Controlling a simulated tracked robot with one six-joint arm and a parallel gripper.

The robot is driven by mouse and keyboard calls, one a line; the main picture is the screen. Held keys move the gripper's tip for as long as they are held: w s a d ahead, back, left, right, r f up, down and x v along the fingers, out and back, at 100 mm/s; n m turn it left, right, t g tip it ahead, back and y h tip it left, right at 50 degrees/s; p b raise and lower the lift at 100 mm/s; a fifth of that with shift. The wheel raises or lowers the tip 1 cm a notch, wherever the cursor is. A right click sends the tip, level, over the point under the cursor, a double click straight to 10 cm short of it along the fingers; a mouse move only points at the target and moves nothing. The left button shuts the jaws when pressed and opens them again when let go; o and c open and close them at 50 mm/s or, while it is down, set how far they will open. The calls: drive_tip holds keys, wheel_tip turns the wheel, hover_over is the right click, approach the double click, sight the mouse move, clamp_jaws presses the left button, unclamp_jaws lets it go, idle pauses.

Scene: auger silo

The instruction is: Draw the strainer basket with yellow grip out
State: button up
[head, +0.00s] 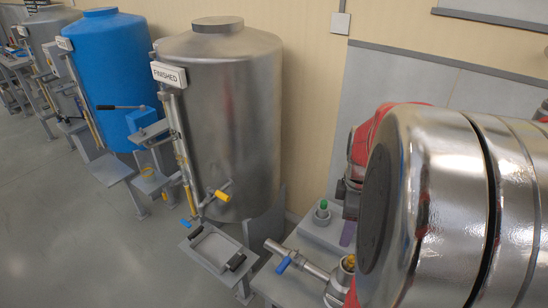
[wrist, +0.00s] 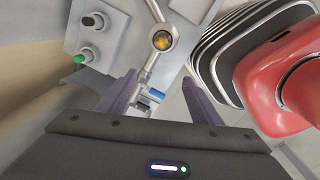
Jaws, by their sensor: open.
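A yellow grip (head: 349,262) shows in the top of a round metal strainer housing on a pipe; the basket below it is hidden inside. In the wrist view the same yellow grip (wrist: 162,40) sits in the round opening, beyond my fingertips. My gripper (wrist: 160,92) is open, with purple fingers apart and nothing gripped. In the head view only a bit of a purple finger shows, behind the housing and beside my arm. A blue valve handle (head: 283,265) sits on the pipe left of the housing; it also shows between my fingers in the wrist view (wrist: 157,95).
A grey panel carries a green button (wrist: 79,60) and a black button (wrist: 91,22). A steel tank (head: 225,120) marked FINISHED has a yellow-handled valve (head: 222,196) and a grey tray (head: 215,249) in front. A blue tank (head: 112,70) stands farther left. The floor at left is clear.

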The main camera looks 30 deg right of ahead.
sight(348, 264)
drive_tip(key=shift+n+g+y, duration=0.3)
drive_tip(key=shift+n, duration=0.3)
drive_tip(key=d+f, duration=0.1)
drive_tip(key=s+d, duration=0.1)
drive_tip(key=s+d+f, duration=0.1)
drive_tip(key=d, duration=0.1)
drive_tip(key=shift+s+f, duration=0.25)
drive_tip(key=shift+f, duration=0.1)
wheel_tip(348, 264, down, 14)
drive_tip(key=shift+r, duration=0.1)
drive_tip(key=shift+c, duration=0.2)
drive_tip(key=c, duration=0.7)
drive_tip(key=o, duration=0.7)
drive_tip(key=shift+o, duration=0.2)
drive_tip(key=shift+r, duration=0.1)
